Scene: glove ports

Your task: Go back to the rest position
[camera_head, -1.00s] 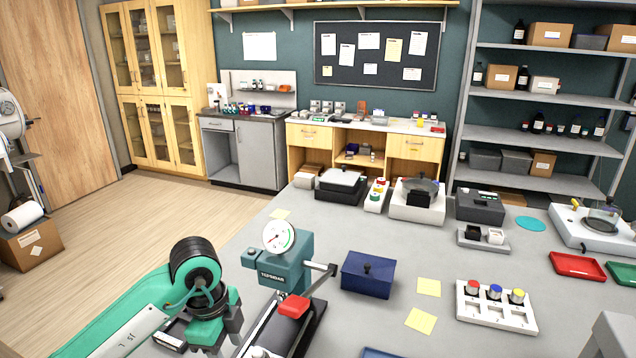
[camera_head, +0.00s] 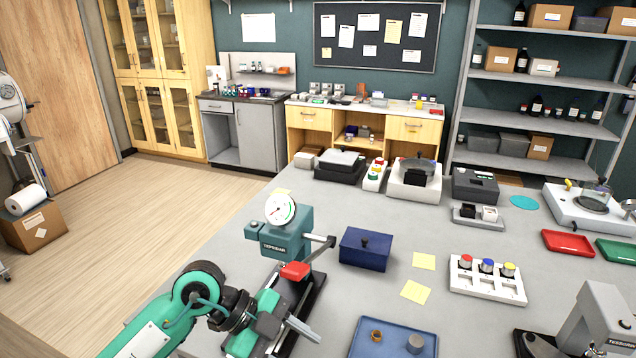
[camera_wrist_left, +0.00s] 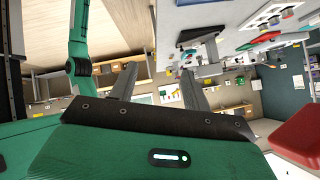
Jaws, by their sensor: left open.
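My left arm, green and black, comes in from the lower left in the head view. My left gripper (camera_head: 285,330) is at its end, in front of the teal dial press (camera_head: 287,245) with the red-tipped lever, and overlaps its base in the picture. I cannot tell whether it touches the press. In the left wrist view the two grey fingers (camera_wrist_left: 158,85) stand apart with nothing between them. My right gripper is not in view.
A blue lidded box (camera_head: 366,250) stands right of the press. A blue tray (camera_head: 400,330) with small parts lies at the front. A white rack (camera_head: 487,280) with coloured caps and a second grey press (camera_head: 600,320) are to the right. Open floor (camera_head: 150,225) lies left of the table.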

